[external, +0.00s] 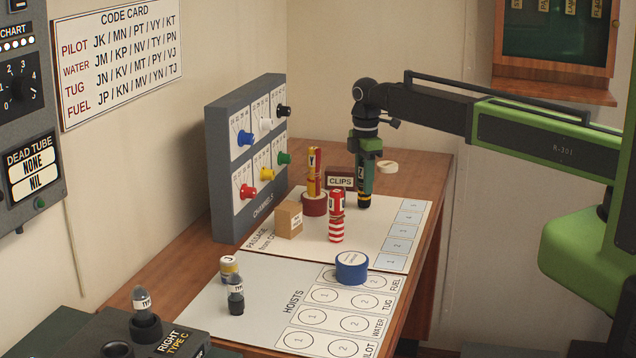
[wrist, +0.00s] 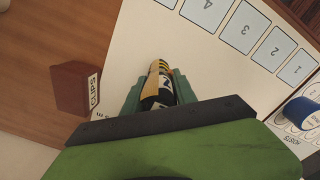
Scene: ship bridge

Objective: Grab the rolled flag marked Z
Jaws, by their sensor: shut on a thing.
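The rolled flag marked Z (external: 361,179) is black and yellow and stands upright at the far edge of the white chart sheet. My gripper (external: 365,190) points straight down and is shut around it. In the wrist view the flag (wrist: 159,88) sits between the two green fingers of my gripper (wrist: 157,86), its letter facing up toward the camera. The fingers cover parts of its sides. I cannot tell whether its lower end touches the sheet.
A red-and-white flag marked U (external: 336,217) and a yellow-red one marked Y (external: 314,162) stand to the left. The CLIPS block (external: 341,181) is close beside my gripper. A tan block (external: 289,219) and blue roll (external: 351,269) are nearer. The numbered squares (external: 401,246) are bare.

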